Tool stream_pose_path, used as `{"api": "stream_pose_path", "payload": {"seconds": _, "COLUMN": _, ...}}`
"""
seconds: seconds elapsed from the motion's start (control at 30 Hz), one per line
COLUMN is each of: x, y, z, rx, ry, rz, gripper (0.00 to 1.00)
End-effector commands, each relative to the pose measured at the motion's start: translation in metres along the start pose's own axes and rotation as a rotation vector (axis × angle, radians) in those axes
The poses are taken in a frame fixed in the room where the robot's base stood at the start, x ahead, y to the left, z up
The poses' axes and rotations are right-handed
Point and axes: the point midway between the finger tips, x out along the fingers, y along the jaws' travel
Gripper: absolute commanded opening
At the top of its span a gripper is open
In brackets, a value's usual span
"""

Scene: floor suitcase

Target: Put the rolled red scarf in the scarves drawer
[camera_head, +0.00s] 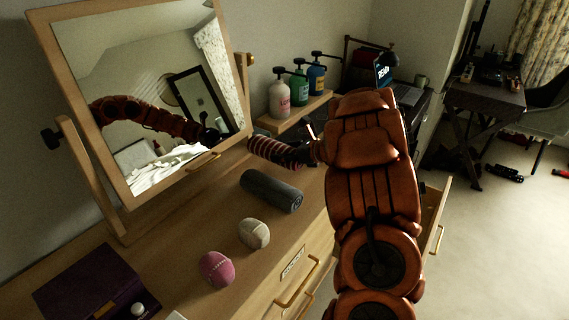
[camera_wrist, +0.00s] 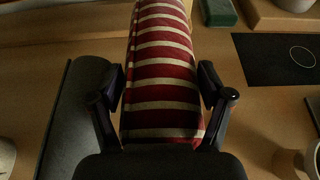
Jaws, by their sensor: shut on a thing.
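The rolled red scarf (camera_head: 272,151) has cream stripes and is at the back of the wooden dresser top, near the mirror's base. My gripper (camera_head: 297,156) is shut on its near end. In the wrist view the scarf (camera_wrist: 165,60) runs lengthwise between the two fingers of my gripper (camera_wrist: 163,88). I cannot tell whether it touches the dresser top. Drawer fronts with brass handles are below; one has a small label (camera_head: 292,262) too small to read. A drawer (camera_head: 433,215) stands pulled out at the right, its inside mostly hidden behind my arm.
A dark grey roll (camera_head: 271,190), a beige ball (camera_head: 254,233) and a pink ball (camera_head: 216,269) lie on the dresser top. A dark purple box (camera_head: 88,285) is at front left. A tilting mirror (camera_head: 150,90) stands behind. Several pump bottles (camera_head: 299,84) stand on a wooden riser.

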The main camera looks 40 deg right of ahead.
Motion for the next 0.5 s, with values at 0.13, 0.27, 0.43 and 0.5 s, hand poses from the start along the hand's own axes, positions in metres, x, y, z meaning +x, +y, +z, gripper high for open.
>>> {"api": "stream_pose_path", "payload": {"seconds": 0.13, "x": 0.002, "y": -0.001, "z": -0.007, "rx": 0.000, "ry": 0.001, "rz": -0.002, "gripper": 0.40}}
{"api": "stream_pose_path", "payload": {"seconds": 0.27, "x": 0.007, "y": -0.001, "z": -0.021, "rx": 0.000, "ry": 0.003, "rz": -0.003, "gripper": 0.40}}
{"api": "stream_pose_path", "payload": {"seconds": 0.43, "x": 0.015, "y": -0.001, "z": -0.038, "rx": 0.000, "ry": 0.002, "rz": -0.002, "gripper": 0.40}}
{"api": "stream_pose_path", "payload": {"seconds": 0.5, "x": 0.016, "y": -0.001, "z": -0.041, "rx": -0.001, "ry": 0.000, "rz": -0.002, "gripper": 0.40}}
